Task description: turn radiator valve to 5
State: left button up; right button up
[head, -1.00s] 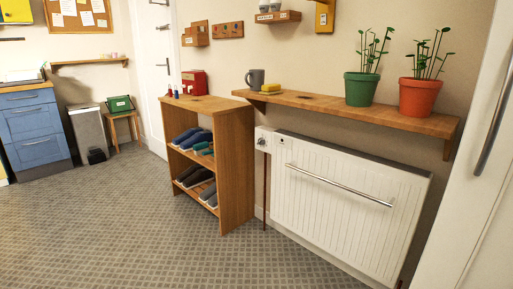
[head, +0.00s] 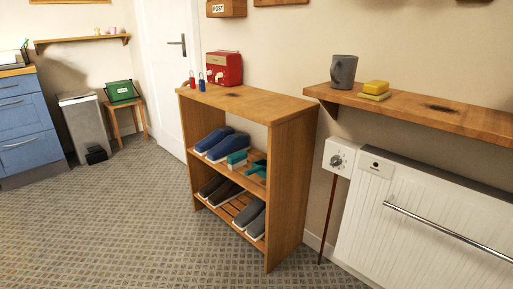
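The radiator valve (head: 341,158) is a white square plate with a round grey dial and small marks around it. It sits on the wall at the upper left corner of the white radiator (head: 425,225), above a thin brown pipe. The marks are too small to read, so I cannot tell the dial's setting. Neither of my grippers is in view.
A wooden shoe rack (head: 288,180) stands left of the valve, its side jutting into the room. A wall shelf (head: 470,118) with a grey mug (head: 343,71) and yellow sponges (head: 375,89) overhangs the radiator. The carpet (head: 130,230) in front is clear.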

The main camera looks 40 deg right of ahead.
aim_at(336, 160)
jog(key=i+j, duration=0.1)
jog(key=i, duration=0.45)
jog(key=i+j, duration=0.1)
jog(key=i, duration=0.5)
jog(key=i+z, duration=0.3)
jog(key=z, duration=0.15)
jog(key=i+j+z, duration=0.15)
jog(key=i+z, duration=0.15)
jog(key=z, duration=0.2)
jog(key=i+j+z, duration=0.25)
jog(key=z, duration=0.2)
jog(key=i+j+z, duration=0.2)
jog(key=z, duration=0.25)
jog(key=j, duration=0.1)
